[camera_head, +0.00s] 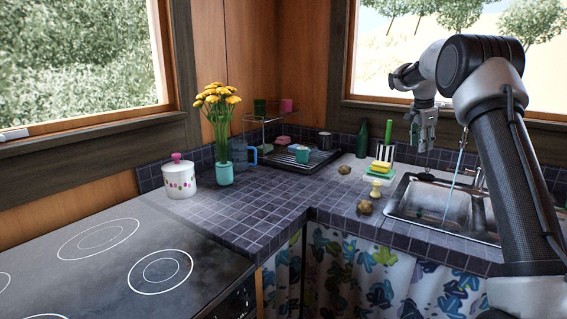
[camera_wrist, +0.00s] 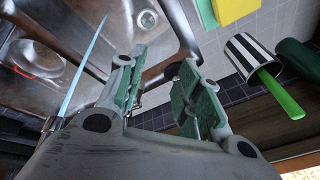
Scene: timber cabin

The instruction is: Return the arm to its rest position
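My gripper (camera_head: 423,138) hangs from my raised arm in the head view, pointing down above the back of the counter near the sink. In the wrist view my gripper (camera_wrist: 158,78) has its two green-padded fingers apart, with nothing between them. The metal sink (camera_head: 440,205) lies below and to the right of it in the head view. The sink also fills the upper left of the wrist view (camera_wrist: 90,35). My arm is bent at the elbow, in front of the right window.
A striped cup (camera_head: 384,153) with a green-handled tool, a dark green bottle (camera_head: 362,138), a yellow sponge (camera_head: 381,167) and potatoes (camera_head: 365,207) stand near the sink. A dish rack (camera_head: 312,160), flower vase (camera_head: 224,173), canister (camera_head: 179,180) and stove (camera_head: 110,265) are farther left.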

